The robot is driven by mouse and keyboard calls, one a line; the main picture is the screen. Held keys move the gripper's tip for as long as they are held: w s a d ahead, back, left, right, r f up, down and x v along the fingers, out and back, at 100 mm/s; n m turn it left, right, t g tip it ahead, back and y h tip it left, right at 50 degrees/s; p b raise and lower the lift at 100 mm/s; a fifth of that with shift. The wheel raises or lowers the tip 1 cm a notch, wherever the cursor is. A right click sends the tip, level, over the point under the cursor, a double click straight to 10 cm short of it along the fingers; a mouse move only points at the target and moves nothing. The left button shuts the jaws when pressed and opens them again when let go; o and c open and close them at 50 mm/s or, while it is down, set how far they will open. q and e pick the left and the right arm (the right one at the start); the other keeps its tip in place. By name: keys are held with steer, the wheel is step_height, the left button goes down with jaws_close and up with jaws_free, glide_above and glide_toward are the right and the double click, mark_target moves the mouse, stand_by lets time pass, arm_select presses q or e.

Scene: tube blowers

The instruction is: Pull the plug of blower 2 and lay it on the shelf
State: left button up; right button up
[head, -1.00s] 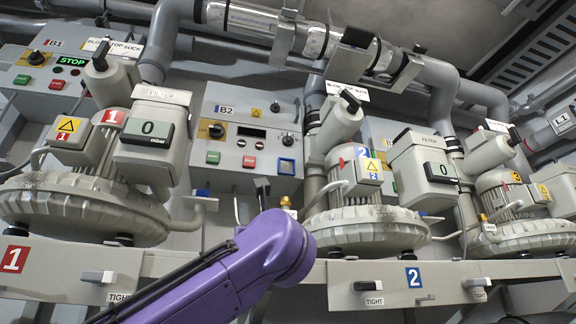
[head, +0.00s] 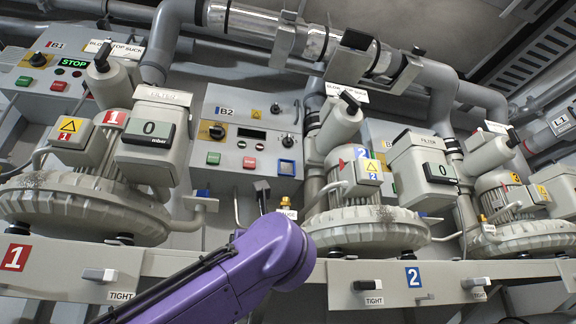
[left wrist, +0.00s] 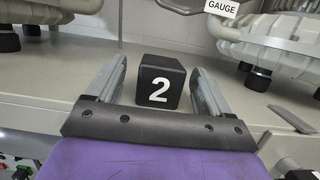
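A black block marked with a white 2 (left wrist: 160,82), which looks like the plug of blower 2, shows in the left wrist view in front of the grey shelf (left wrist: 60,92). My left gripper (left wrist: 163,75) has its two fingers on either side of the block, with a gap showing at the left finger. Whether the block rests on the shelf is hard to tell. In the head view my purple left arm hides the gripper and block. Blower 2 (head: 365,232) stands on the shelf (head: 340,275) to the right of my arm. My right gripper is not in view.
Blower casings (left wrist: 285,42) stand at the upper right. Panel B2 (head: 245,135) is behind my arm. A black handle (head: 366,285) marked TIGHT sits on the shelf front.

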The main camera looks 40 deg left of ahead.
arm_select(q)
steer(key=shift+s+d+f, duration=0.1)
steer(key=shift+d+f, duration=0.05)
steer(key=shift+d, duration=0.05)
steer(key=r+b+v, duration=0.2)
steer(key=b+v, duration=0.3)
steer(key=v, duration=1.2)
steer(key=shift+s+d+f, duration=0.15)
steer(key=shift+s+d, duration=0.2)
steer(key=shift+d, duration=0.15)
stand_by(0.4)
